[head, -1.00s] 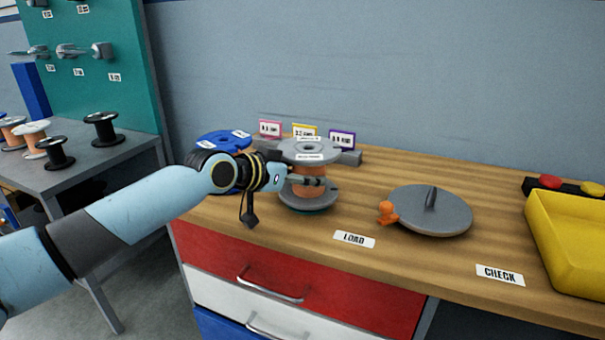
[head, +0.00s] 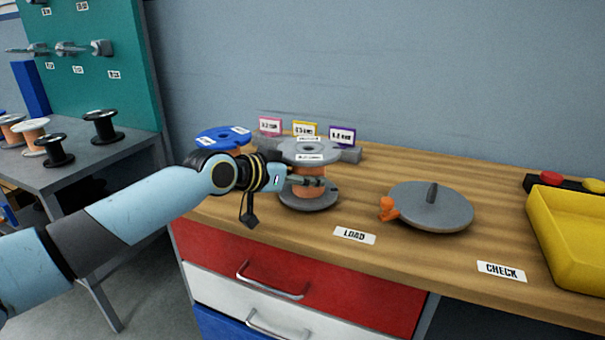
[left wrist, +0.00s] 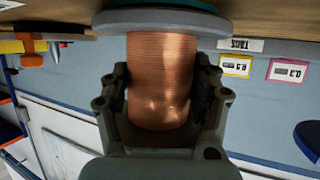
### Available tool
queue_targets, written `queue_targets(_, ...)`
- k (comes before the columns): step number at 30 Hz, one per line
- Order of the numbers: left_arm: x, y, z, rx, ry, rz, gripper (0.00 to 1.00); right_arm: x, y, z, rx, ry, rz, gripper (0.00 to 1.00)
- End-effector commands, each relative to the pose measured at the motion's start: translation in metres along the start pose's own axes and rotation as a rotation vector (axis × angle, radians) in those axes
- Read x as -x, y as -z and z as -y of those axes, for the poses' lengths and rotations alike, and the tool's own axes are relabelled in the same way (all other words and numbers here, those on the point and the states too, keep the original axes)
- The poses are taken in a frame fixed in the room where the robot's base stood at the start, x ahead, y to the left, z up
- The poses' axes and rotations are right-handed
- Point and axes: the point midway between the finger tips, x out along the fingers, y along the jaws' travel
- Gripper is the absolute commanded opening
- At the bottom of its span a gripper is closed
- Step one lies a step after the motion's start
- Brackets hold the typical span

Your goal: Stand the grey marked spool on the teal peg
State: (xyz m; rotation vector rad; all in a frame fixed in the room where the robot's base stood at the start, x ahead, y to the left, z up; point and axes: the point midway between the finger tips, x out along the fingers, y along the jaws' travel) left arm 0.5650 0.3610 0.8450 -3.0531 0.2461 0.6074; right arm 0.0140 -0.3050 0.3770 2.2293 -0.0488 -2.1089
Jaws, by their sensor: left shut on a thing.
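The grey spool (head: 309,151) has pale labels on its upper flange and copper wire round its core. It stands upright over the wooden bench. My left gripper (head: 306,182) is shut on its copper-wound core from the left. In the left wrist view the fingers (left wrist: 160,100) lie on either side of the copper winding (left wrist: 160,75). The spool's grey flange (left wrist: 165,20) lies right against a teal disc (left wrist: 170,4), apparently the teal peg's base. The peg's shaft is hidden, and I cannot tell whether flange and disc touch. My right gripper is not in view.
A blue-flanged spool (head: 223,138) stands close behind at left. Pink, yellow and purple cards stand behind the grey spool. To the right are a round grey plate (head: 430,215) with a post and orange knob, and a yellow tray (head: 570,225). Bench around the LOAD label (head: 354,236) is clear.

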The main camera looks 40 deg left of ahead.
Motion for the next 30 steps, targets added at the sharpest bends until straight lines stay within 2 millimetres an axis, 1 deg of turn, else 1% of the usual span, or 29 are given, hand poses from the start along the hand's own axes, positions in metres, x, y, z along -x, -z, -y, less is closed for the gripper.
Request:
queue_targets(7, -0.003, -0.006, 0.0, -0.001, 0.0, -0.004, 0.06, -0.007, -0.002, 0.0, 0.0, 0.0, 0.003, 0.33)
queue_targets(25, -0.003, -0.01, 0.0, 0.001, 0.0, 0.005, 0.06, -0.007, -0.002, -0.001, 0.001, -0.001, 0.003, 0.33)
queue_targets(26, -0.003, -0.011, 0.0, 0.001, 0.0, 0.006, 0.66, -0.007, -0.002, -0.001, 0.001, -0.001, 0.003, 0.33)
queue_targets(30, -0.003, -0.01, 0.0, 0.0, 0.0, 0.003, 0.84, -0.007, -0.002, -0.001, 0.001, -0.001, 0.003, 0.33)
